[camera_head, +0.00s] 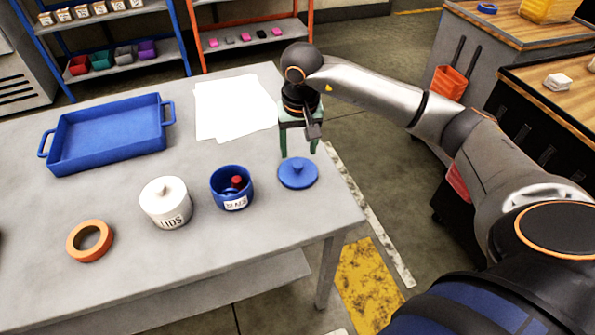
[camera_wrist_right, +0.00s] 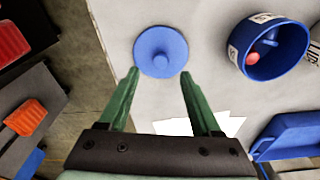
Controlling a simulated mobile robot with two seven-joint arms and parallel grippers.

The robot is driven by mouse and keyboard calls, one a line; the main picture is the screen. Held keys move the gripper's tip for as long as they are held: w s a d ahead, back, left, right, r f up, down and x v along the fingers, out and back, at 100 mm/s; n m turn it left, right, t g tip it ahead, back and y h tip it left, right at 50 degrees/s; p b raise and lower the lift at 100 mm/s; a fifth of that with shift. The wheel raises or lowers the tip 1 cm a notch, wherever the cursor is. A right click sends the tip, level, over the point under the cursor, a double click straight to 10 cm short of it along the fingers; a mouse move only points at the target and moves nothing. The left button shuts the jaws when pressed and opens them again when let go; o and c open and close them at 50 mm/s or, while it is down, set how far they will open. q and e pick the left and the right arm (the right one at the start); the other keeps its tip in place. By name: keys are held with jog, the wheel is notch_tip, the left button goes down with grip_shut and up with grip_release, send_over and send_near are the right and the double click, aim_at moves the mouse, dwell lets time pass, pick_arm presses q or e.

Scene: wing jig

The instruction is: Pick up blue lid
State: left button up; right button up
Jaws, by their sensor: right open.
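The blue lid (camera_head: 298,173) lies flat on the grey table near its right edge, with a round knob on top. It also shows in the right wrist view (camera_wrist_right: 161,51), just beyond my fingertips. My right gripper (camera_head: 299,155) is above the table, by the far side of the lid, with its green fingers pointing down. In the right wrist view the gripper (camera_wrist_right: 159,72) is open and empty, its fingers spread to either side below the lid. The blue pot (camera_head: 217,190), open and labelled, stands left of the lid with a red item inside. My left gripper is not seen.
A blue tray (camera_head: 108,135) and white paper sheets (camera_head: 235,105) lie at the back. The table's right edge is close to the lid.

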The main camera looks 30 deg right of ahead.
aim_at(298, 164)
jog(key=f, duration=0.5)
jog(key=shift+w+d+f, duration=0.1)
jog(key=shift+w+f, duration=0.1)
jog(key=shift+w, duration=0.05)
grip_shut()
dwell(0.4)
